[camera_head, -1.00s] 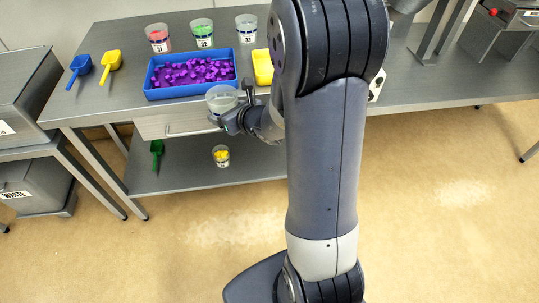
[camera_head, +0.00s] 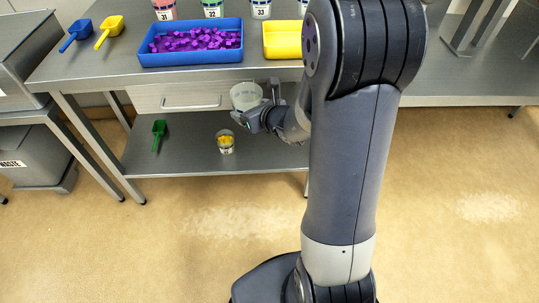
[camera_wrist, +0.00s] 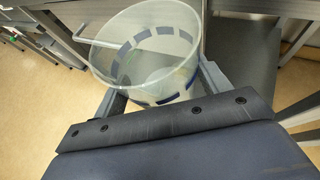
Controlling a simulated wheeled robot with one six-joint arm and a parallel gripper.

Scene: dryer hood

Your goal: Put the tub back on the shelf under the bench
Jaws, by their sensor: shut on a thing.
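A clear tub (camera_head: 246,96) is in my gripper (camera_head: 262,110), in front of the bench drawer and below the bench top. In the wrist view the tub (camera_wrist: 146,48) sits between the two fingers of my gripper (camera_wrist: 160,88), its open top facing the camera, with a dashed blue band around it. It looks empty. The shelf (camera_head: 185,156) under the bench is below and behind it. On the shelf a tub with yellow pieces (camera_head: 226,142) and a green scoop (camera_head: 158,134) stand apart from each other.
The bench top (camera_head: 110,75) carries a blue tray (camera_head: 190,58) of purple pieces, a yellow tray (camera_head: 282,52), several numbered tubs and two scoops. A drawer (camera_head: 190,98) with a handle hangs above the shelf. Bare shelf shows between the scoop and the yellow-filled tub.

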